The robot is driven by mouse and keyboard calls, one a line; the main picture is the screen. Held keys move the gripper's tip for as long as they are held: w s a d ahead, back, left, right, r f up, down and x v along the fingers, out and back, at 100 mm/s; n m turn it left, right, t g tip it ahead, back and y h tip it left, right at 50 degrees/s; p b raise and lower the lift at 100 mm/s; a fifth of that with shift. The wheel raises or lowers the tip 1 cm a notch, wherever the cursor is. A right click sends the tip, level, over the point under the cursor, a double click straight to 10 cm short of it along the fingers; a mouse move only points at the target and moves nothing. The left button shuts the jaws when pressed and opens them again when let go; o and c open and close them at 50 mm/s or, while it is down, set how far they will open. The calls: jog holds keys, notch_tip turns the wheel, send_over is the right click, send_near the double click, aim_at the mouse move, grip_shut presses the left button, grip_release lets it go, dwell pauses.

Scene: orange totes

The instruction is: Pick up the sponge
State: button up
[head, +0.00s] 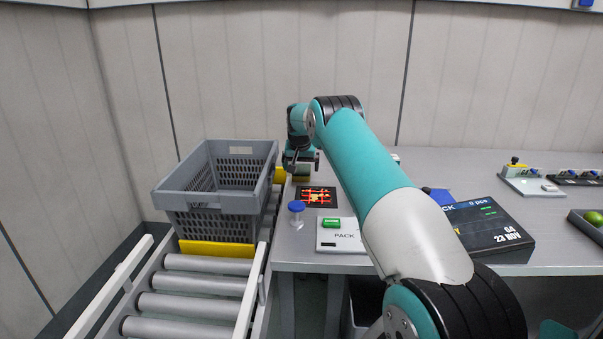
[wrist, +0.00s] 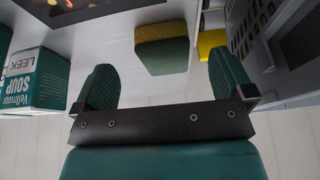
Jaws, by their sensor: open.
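The sponge (wrist: 162,58) is a block with a yellow-brown layer and a dark green layer. In the wrist view it lies on the grey table, ahead of and between the fingers, apart from both. In the head view a bit of its yellowish side (head: 301,178) shows below my gripper (head: 302,163) at the table's far left end. In the wrist view my gripper (wrist: 163,68) is open, with a green padded finger on each side and nothing between them. My gripper partly hides the sponge in the head view.
A grey crate (head: 173,201) stands on the roller conveyor left of the table. A yellow block (wrist: 211,44) is right of the sponge. A teal leek soup package (wrist: 38,82) is at left. A dark panel (head: 317,188) and blue-topped item (head: 296,207) sit nearer.

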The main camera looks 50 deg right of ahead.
aim_at(301, 174)
jog(key=p+x, duration=0.1)
jog(key=x, duration=0.4)
jog(key=c, duration=1)
